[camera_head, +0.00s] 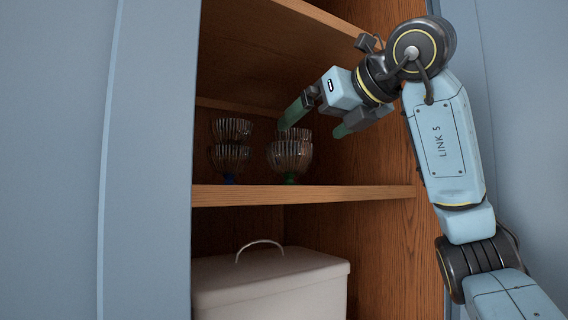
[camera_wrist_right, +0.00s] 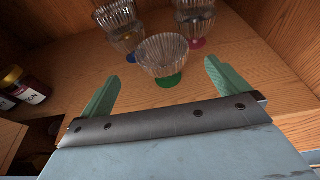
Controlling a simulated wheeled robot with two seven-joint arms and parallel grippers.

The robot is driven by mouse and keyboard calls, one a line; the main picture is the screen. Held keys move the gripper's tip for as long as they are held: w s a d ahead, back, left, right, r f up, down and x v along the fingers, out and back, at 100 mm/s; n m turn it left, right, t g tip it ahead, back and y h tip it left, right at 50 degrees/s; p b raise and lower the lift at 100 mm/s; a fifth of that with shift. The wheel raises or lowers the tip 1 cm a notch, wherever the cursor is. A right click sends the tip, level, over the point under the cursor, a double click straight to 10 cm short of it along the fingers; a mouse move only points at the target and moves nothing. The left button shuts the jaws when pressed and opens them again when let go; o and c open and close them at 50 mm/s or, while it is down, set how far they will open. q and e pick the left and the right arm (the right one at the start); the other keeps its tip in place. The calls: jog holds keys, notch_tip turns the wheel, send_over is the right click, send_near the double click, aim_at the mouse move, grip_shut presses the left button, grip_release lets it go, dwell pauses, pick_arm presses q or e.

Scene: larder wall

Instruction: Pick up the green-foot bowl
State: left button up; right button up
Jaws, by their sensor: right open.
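The green-foot bowl (camera_head: 289,157) is ribbed clear glass and stands upright on the cupboard shelf, at the front right of the glassware. In the right wrist view the bowl (camera_wrist_right: 162,53) shows whole, with its green foot below. My right gripper (camera_head: 317,122) is open and empty, above and to the right of the bowl in the head view. In the right wrist view the gripper (camera_wrist_right: 161,76) has its green fingers spread either side of the bowl's line, with the bowl ahead of them and apparently not touched. My left gripper is not in view.
Blue-foot glass bowls (camera_head: 231,157), seemingly stacked, stand close left. Pink-foot glassware (camera_wrist_right: 195,22) stands behind right. A wooden side wall (camera_wrist_right: 295,38) is on the right. A white lidded bin (camera_head: 272,283) sits below the shelf (camera_head: 320,194).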

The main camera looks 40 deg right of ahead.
aim_at(289, 147)
jog(key=x, duration=0.4)
jog(key=shift+w+f, duration=0.1)
jog(key=shift+w, duration=0.1)
jog(key=shift+w+d+p, duration=0.1)
jog(key=shift+w+p, duration=0.35)
jog(key=p+x, duration=0.1)
jog(key=x, duration=0.2)
jog(key=shift+w+d+f, duration=0.1)
jog(key=shift+w+d, duration=0.05)
jog(key=shift+w, duration=0.2)
jog(key=shift+w+f, duration=0.2)
jog(key=shift+w, duration=0.2)
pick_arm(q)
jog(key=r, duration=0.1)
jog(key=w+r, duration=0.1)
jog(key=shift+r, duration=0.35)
pick_arm(e)
jog(key=shift+s, duration=0.1)
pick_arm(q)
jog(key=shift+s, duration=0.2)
pick_arm(e)
jog(key=c, duration=1)
